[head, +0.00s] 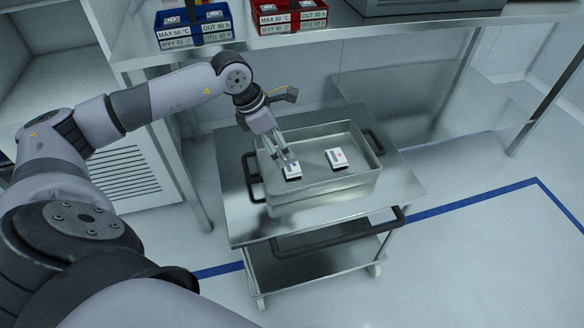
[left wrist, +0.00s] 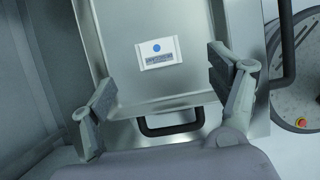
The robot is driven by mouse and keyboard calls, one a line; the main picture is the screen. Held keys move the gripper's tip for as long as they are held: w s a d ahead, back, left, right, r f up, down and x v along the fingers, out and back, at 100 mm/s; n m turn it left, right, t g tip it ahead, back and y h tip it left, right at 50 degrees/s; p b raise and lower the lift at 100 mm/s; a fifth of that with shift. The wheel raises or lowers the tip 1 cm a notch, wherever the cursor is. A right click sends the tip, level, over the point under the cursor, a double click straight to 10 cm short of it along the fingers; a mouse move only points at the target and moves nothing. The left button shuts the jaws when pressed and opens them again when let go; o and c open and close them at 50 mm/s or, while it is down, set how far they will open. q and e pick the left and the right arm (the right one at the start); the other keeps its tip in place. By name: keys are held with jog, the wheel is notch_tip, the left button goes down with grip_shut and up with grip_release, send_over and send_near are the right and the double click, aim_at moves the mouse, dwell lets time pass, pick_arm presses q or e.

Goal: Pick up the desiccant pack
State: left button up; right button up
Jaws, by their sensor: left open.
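Two small white packs lie flat in a metal tray (head: 318,187). One pack (head: 293,172), with a blue mark, is in the tray's left part. The other pack (head: 337,158), with a reddish mark, is to its right. Their print is too small to read, so I cannot tell which is the desiccant pack. My left gripper (head: 286,160) is open and empty, pointing down over the blue-marked pack. In the left wrist view this pack (left wrist: 158,53) shows a blue dot and lies ahead, between the spread fingers (left wrist: 163,80), not gripped. My right gripper is not in view.
The tray has black handles and stands on a metal cart (head: 238,207) with a dark push bar (head: 340,236). A shelf above holds a blue bin (head: 194,24) and a red bin (head: 289,15). The tray has free room around the packs.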

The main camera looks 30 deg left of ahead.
aim_at(294, 165)
pick_arm(q)
jog(key=x, duration=0.5)
jog(key=b+x, duration=0.1)
jog(key=x, duration=0.3)
jog(key=shift+w+a+f+b, duration=0.1)
jog(key=shift+a+b, duration=0.15)
jog(key=shift+b, duration=0.05)
jog(key=c, duration=1.1)
